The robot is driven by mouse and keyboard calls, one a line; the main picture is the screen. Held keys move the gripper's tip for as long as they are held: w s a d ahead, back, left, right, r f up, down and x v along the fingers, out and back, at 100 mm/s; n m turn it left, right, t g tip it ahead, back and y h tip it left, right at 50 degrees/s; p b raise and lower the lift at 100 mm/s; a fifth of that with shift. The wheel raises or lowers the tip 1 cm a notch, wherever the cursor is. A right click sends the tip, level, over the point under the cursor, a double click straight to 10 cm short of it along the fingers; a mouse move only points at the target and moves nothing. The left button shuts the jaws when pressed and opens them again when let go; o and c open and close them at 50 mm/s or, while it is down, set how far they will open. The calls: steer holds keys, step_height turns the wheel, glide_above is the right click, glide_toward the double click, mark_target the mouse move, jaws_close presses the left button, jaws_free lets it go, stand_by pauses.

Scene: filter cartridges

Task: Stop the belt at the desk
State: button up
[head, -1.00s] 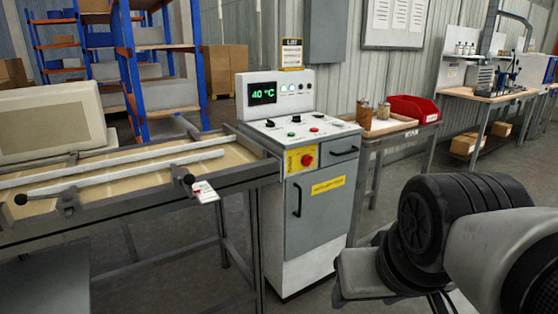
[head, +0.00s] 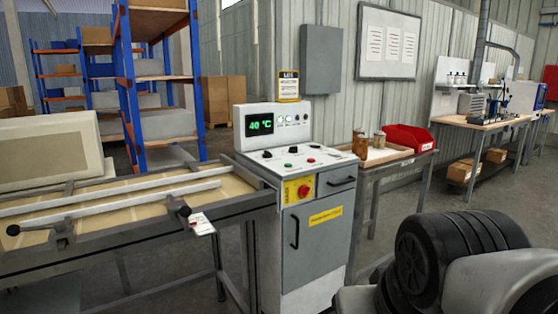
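The control desk (head: 315,258) is a grey and white cabinet at the centre of the head view, at the right end of the belt (head: 110,207). Its upright panel has a display (head: 259,125) reading 40 °C in green. Its sloping top carries black knobs and small green (head: 288,165) and red (head: 311,160) buttons. A larger red mushroom button (head: 303,190) sits on a yellow plate on the front. Whether the belt runs cannot be told. My arm shows at the lower right, apart from the desk; my gripper is out of view.
Two rails with black knobs lie along the belt frame, and a white tag (head: 200,223) hangs there. Right of the desk, a side table (head: 400,166) holds jars and a red bin (head: 408,138). A workbench (head: 487,123) stands farther right. Blue shelving (head: 127,80) stands behind.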

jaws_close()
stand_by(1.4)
